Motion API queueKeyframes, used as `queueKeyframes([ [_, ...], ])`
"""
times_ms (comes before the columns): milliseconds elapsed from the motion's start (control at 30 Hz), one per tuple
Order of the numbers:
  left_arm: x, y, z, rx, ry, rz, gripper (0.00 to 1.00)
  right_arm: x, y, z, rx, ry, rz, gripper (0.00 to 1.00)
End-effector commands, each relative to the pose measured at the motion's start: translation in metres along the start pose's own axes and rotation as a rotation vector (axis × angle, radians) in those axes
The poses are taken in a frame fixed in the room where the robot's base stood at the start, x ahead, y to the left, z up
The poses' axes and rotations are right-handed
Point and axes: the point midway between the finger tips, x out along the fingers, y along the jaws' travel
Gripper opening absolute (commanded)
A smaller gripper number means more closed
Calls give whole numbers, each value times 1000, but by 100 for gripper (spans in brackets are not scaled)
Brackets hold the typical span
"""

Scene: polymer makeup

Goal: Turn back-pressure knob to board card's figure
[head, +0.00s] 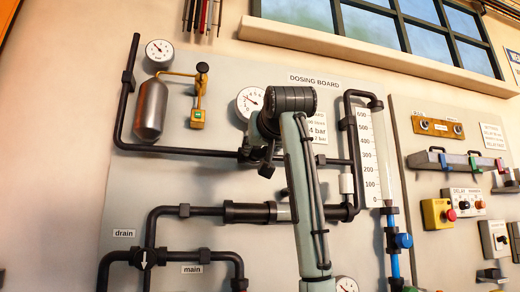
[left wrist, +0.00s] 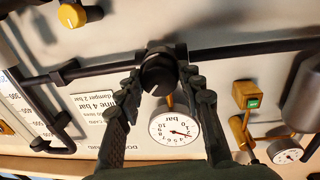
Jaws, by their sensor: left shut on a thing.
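The black back-pressure knob (left wrist: 158,74) sits on a dark pipe in the left wrist view, which shows the board upside down. My left gripper (left wrist: 158,88) has its fingers on both sides of this knob, shut on it. In the head view my left gripper (head: 262,158) is at the pipe below the bar gauge (head: 249,101), and my arm hides the knob. The gauge (left wrist: 174,130) shows its face in the left wrist view; its exact reading is too small to tell. The board card (left wrist: 93,108) reads a line at 4 bar and a damper at 2 bar. My right gripper is not in view.
The dosing board (head: 215,180) carries dark pipes, a silver tank (head: 151,107), a second gauge (head: 159,50) and a scaled tube (head: 377,150). A second panel (head: 435,190) with switches stands at the right.

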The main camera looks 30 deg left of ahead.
Motion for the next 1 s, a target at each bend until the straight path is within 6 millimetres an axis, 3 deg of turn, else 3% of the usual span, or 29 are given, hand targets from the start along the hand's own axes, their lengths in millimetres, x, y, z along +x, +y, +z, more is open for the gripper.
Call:
queueKeyframes([
  [267,0,0,-1,178,-14,-2,8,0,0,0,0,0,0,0],
  [1000,0,-1,-3,876,-74,-9,8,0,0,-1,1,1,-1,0],
])
